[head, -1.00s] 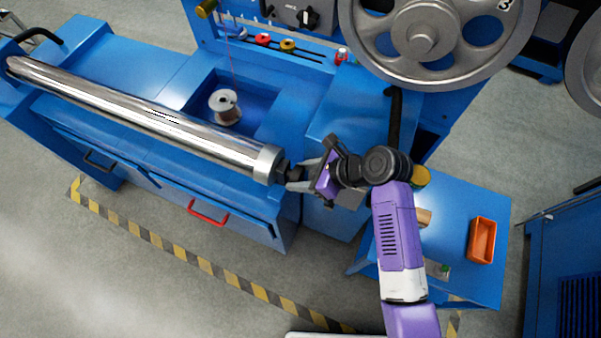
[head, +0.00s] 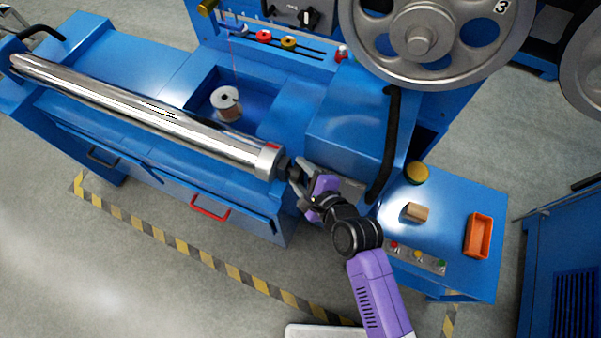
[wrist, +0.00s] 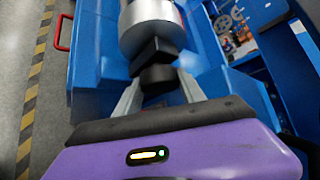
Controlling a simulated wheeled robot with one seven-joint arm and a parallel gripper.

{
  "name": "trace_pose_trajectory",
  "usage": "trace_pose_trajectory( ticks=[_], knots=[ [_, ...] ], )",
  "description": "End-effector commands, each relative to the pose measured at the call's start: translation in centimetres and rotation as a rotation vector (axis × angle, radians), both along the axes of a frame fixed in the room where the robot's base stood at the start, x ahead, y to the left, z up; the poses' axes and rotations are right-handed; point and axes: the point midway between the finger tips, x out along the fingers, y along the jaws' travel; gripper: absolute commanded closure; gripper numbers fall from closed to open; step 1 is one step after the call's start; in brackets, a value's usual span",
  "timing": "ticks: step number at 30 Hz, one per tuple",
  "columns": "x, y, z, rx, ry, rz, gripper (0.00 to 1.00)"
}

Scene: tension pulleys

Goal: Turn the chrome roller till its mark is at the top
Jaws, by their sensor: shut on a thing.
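The long chrome roller (head: 150,115) lies across the blue machine, from the upper left to the middle of the head view. A small red mark (head: 272,146) shows on the upper edge of its right end collar, as seen in the head view. A dark, blocky shaft end (head: 284,167) sticks out of the collar. My gripper (head: 297,180) is shut on this shaft end, coming from the right. In the wrist view, the two fingers of my gripper (wrist: 160,90) stand either side of the dark shaft end (wrist: 156,60). The mark cannot be made out there.
A wire spool (head: 227,104) sits in a recess behind the roller. A large spoked wheel (head: 430,75) stands behind. A blue side table (head: 455,200) to the right holds an orange tray (head: 480,235), a wooden block (head: 416,212) and buttons. Open floor lies in front.

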Motion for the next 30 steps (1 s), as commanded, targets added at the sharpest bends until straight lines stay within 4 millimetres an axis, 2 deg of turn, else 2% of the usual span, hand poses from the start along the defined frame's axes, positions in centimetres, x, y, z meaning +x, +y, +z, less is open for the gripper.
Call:
trace_pose_trajectory(
  ticks=[1,13,30],
  knots=[
    [-0.14,0.00,-0.54,-0.013,-0.036,0.000,0.94],
    [-0.14,0.01,-0.52,-0.093,-0.259,0.000,0.94],
    [-0.11,0.05,-0.23,-0.115,-0.318,0.000,0.94]
  ],
)
